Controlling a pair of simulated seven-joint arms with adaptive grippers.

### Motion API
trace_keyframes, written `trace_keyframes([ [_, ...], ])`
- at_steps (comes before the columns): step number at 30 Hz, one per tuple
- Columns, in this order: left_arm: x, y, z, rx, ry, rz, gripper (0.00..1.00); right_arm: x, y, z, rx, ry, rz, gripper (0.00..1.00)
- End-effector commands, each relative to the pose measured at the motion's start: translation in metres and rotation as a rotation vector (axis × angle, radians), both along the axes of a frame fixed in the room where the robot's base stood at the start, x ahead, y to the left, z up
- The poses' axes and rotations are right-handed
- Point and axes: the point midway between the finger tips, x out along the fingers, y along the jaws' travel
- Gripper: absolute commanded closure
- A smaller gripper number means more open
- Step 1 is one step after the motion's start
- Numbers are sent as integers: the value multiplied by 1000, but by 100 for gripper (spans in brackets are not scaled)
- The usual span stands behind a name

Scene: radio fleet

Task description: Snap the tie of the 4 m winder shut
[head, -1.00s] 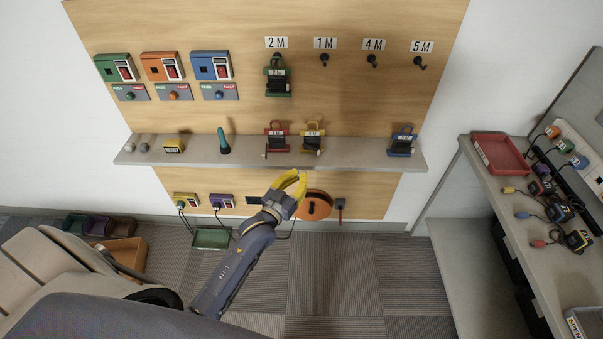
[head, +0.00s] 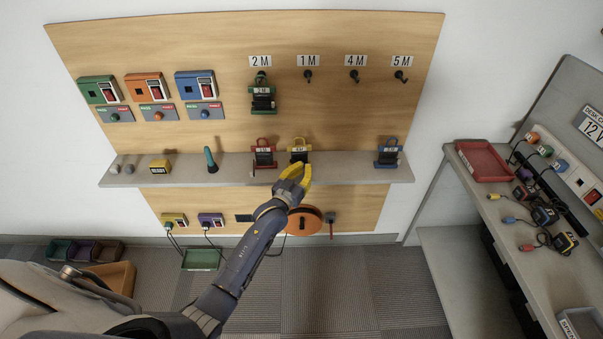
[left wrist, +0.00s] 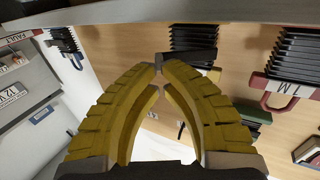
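The 4 m winder (head: 299,151) is yellow with a black body and a pale label, and stands on the wall shelf. In the left wrist view its dark ribbed body (left wrist: 193,38) shows upside down beyond the fingertips. A dark bar, which looks like its tie (left wrist: 190,58), sticks out with its end at the fingertips. My left gripper (head: 302,174) is just in front of and below this winder. In the left wrist view its yellow fingertips (left wrist: 160,70) are almost together; I cannot tell whether they touch the bar. My right gripper is not in view.
A red 1 m winder (head: 263,153) stands close left on the shelf (head: 345,172), and a blue winder (head: 388,152) farther right. A green winder (head: 262,97) hangs under 2M. The 4M hook (head: 354,75) is empty. An orange reel (head: 305,220) is below the shelf.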

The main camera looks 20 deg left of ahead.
Motion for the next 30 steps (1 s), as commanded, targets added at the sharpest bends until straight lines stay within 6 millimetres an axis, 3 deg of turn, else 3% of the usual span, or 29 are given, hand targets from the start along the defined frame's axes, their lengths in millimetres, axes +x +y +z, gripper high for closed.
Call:
trace_keyframes([
  [30,9,-4,0,0,0,0,100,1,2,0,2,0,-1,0],
])
